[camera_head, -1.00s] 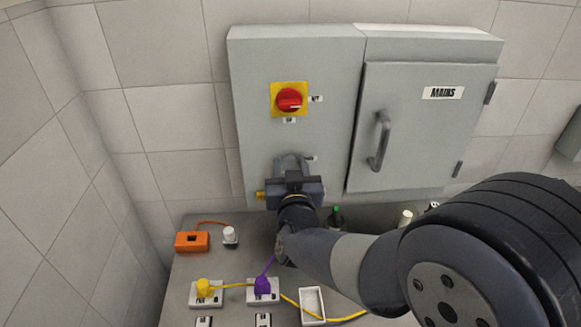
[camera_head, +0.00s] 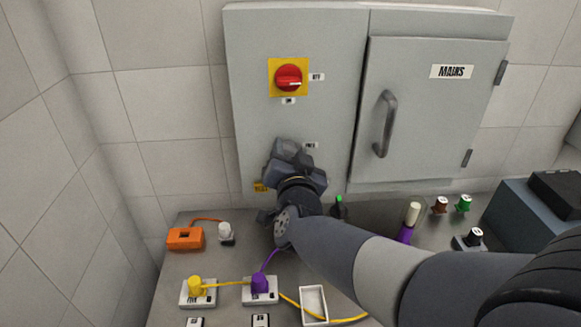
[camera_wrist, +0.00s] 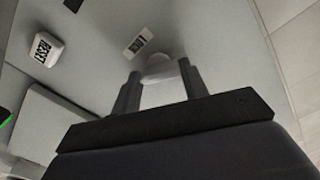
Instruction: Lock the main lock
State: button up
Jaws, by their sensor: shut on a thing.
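My gripper (camera_head: 290,152) is at the lower part of the grey cabinet's left panel (camera_head: 250,120), turned at a tilt. It covers the main lock in the head view. In the wrist view, the two dark fingers of my gripper (camera_wrist: 161,76) are shut on a pale rounded piece (camera_wrist: 158,68), which looks like the lock's key or knob. A small white label (camera_wrist: 138,42) is just beyond it.
A red rotary switch (camera_head: 288,78) on a yellow plate is above my gripper. The cabinet door (camera_head: 430,120) marked MAINS is shut, with a handle (camera_head: 385,123). Below are an orange box (camera_head: 185,239), a yellow plug (camera_head: 195,286), a purple plug (camera_head: 260,285) and a white tray (camera_head: 313,304).

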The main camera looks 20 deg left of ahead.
jog(key=m+b, duration=0.3)
jog(key=m, duration=0.1)
jog(key=m+b, duration=0.2)
jog(key=shift+f+m+b, duration=0.3)
jog(key=shift+b, duration=0.05)
jog(key=m+b, duration=0.3)
jog(key=m, duration=0.3)
jog(key=shift+w+d+b, duration=0.1)
jog(key=shift+b, duration=0.25)
jog(key=shift+r, duration=0.1)
jog(key=o, duration=1)
jog(key=v, duration=1)
jog(key=shift+s+d+p, duration=0.15)
jog(key=shift+s+p, duration=0.15)
jog(key=shift+s, duration=0.1)
